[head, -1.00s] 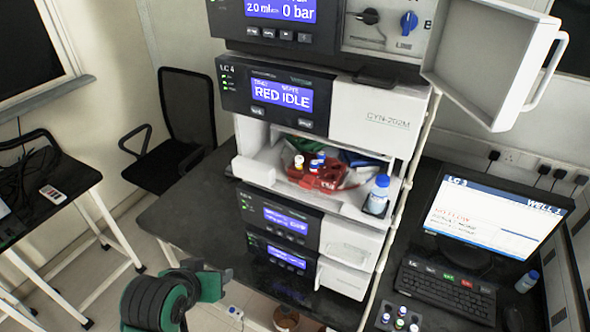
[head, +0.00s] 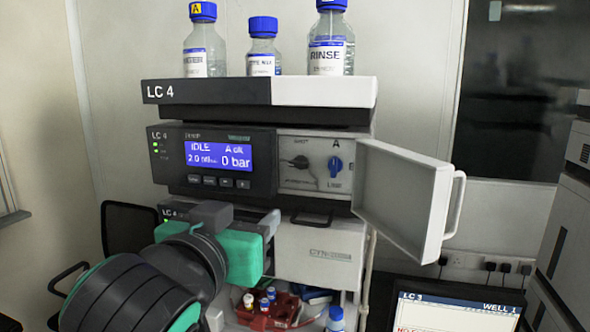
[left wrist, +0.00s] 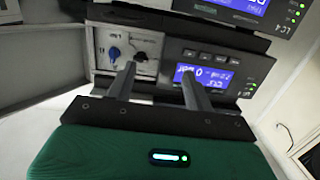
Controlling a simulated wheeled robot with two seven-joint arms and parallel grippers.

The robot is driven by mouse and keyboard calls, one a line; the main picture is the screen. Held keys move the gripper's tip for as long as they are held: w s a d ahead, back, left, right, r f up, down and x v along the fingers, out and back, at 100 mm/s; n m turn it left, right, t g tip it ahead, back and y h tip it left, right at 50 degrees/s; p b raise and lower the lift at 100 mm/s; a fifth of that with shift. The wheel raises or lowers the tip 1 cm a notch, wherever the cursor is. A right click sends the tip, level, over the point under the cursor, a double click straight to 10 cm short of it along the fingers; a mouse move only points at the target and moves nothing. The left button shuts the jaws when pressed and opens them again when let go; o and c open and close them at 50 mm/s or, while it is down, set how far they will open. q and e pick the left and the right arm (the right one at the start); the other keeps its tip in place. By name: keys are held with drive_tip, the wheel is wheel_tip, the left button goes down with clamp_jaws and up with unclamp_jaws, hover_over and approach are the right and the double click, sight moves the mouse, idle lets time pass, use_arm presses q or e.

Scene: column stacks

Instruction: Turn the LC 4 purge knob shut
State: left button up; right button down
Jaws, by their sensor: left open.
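The LC 4 pump module (head: 225,165) has a lit blue display reading IDLE and 0 bar. Its open panel (head: 318,186) holds a black knob (head: 299,162), with its lever lying roughly sideways, and a blue knob (head: 335,168) at its right, with LINE below. The small label above the black knob looks like SHUT. My left gripper (head: 240,218) is open and empty, below and left of the panel. In the left wrist view, the scene is inverted; the black knob (left wrist: 142,58) and blue knob (left wrist: 114,53) lie beyond my open fingers (left wrist: 159,82). My right gripper is out of view.
The white door (head: 402,200) swings out on the panel's right. Bottles with blue caps, one marked RINSE (head: 330,50), stand on top. A lower module (head: 320,250) and a bay with small vials (head: 268,300) sit below. A screen (head: 455,312) stands at lower right.

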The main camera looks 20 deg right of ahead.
use_arm(q)
wheel_tip(320, 180, up, 4)
drive_tip(key=s+d+m, duration=0.1)
drive_tip(key=s+d, duration=0.1)
drive_tip(key=p, duration=0.6)
approach(297, 163)
drive_tip(key=shift+h, duration=0.4)
drive_tip(key=x, duration=0.7)
drive_tip(key=shift+w+a+f, duration=0.1)
drive_tip(key=shift+w+d+f+p, duration=0.15)
drive_tip(key=shift+w+d+p, duration=0.25)
drive_tip(key=shift+w, duration=0.2)
drive_tip(key=c, duration=1)
